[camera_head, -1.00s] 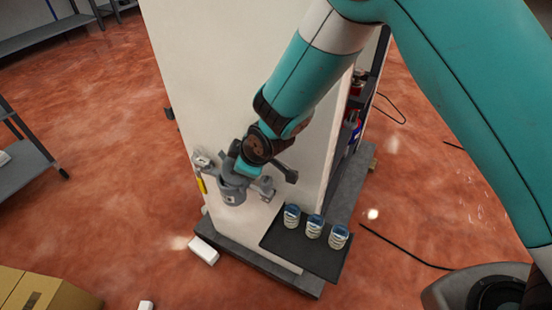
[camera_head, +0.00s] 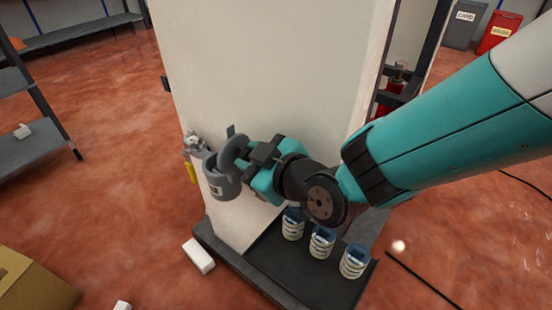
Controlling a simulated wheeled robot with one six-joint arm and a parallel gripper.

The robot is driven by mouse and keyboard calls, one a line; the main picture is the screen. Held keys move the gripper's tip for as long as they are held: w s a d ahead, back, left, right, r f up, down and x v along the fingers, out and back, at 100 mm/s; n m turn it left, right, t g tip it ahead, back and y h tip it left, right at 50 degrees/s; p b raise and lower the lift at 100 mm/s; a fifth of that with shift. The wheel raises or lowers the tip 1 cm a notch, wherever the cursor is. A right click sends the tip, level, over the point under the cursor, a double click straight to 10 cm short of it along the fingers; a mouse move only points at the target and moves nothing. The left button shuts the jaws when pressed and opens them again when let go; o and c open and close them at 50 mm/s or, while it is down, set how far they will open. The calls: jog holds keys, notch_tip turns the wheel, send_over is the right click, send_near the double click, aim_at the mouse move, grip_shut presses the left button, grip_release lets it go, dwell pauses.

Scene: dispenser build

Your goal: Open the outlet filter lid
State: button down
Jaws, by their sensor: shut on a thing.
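The outlet filter is a grey cylindrical housing (camera_head: 222,188) with a small white label, mounted low on the white panel's face. Its grey round lid (camera_head: 233,152) is tilted up steeply at the top right of the housing, so the housing's mouth shows in part. My gripper (camera_head: 250,161) reaches in from the right and is shut on the lid's edge. My wrist and the dark jaws hide part of the lid's right side and the pipe behind it.
A valve with a yellow handle (camera_head: 190,172) is left of the housing. Three ribbed, blue-topped cartridges (camera_head: 321,243) stand on a black tray (camera_head: 270,252) under my wrist. A white block (camera_head: 199,256) and a cardboard box (camera_head: 38,283) lie on the floor.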

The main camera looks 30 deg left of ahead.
jog(key=shift+w+d, duration=0.15)
jog(key=shift+w, duration=0.1)
jog(key=c, duration=0.9)
grip_release()
jog(key=shift+o, duration=0.2)
jog(key=shift+s, duration=0.15)
jog(key=shift+s+d, duration=0.1)
jog(key=b+v, duration=0.8)
jog(key=v, duration=0.9)
jog(key=shift+d+f, duration=0.1)
jog(key=shift+d, duration=0.05)
